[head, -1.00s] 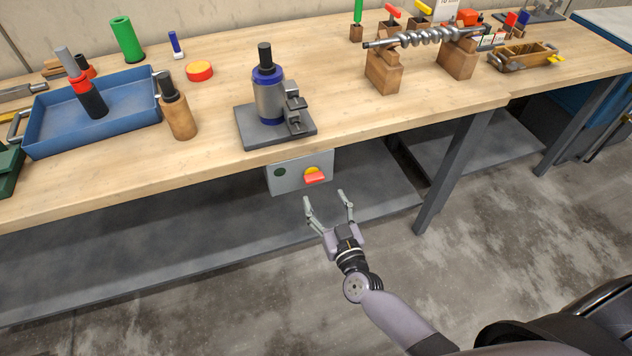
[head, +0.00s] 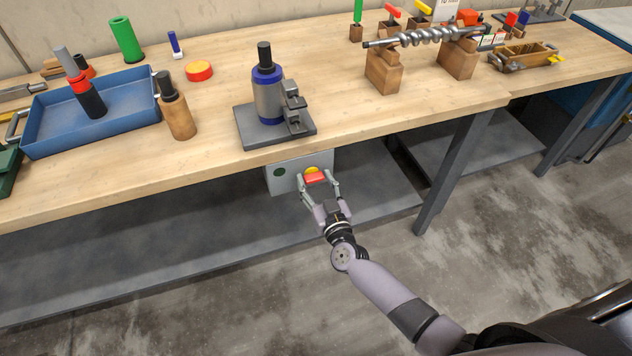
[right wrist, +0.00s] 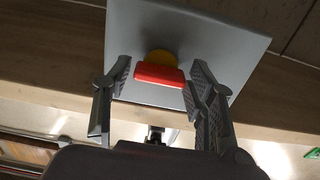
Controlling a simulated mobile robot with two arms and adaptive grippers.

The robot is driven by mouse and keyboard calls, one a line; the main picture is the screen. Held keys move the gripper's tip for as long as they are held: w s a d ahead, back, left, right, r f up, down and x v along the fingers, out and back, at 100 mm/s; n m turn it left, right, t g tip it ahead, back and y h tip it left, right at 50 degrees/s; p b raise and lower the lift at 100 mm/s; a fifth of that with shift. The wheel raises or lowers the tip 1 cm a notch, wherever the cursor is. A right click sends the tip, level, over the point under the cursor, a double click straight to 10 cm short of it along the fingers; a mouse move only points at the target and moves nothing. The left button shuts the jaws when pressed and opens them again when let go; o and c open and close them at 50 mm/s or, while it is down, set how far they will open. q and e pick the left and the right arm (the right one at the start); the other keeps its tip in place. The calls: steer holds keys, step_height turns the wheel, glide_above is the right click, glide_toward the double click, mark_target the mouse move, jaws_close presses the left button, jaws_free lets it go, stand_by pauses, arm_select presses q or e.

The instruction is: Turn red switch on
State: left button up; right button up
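The red switch (head: 316,178) is a red handle on a yellow round base, on the front of a grey box under the workbench edge. In the right wrist view the red handle (right wrist: 159,75) lies crosswise in front of the yellow base (right wrist: 161,57). My right gripper (head: 318,180) is open, with one finger on each side of the handle. In the right wrist view its fingertips (right wrist: 157,75) stand apart from the handle, with gaps on both sides. My left gripper is not in view.
The wooden benchtop (head: 220,165) overhangs just above. A grey lower shelf (head: 150,240) lies below, and a bench leg (head: 450,170) stands to the right.

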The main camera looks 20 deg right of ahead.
steer(key=c, duration=0.8)
steer(key=shift+m, duration=0.3)
steer(key=m, duration=0.5)
steer(key=shift+b, duration=0.3)
steer(key=m+b, duration=0.3)
steer(key=m, duration=0.9)
steer(key=shift+m, duration=0.3)
steer(key=o, duration=1.2)
steer(key=shift+c, duration=0.2)
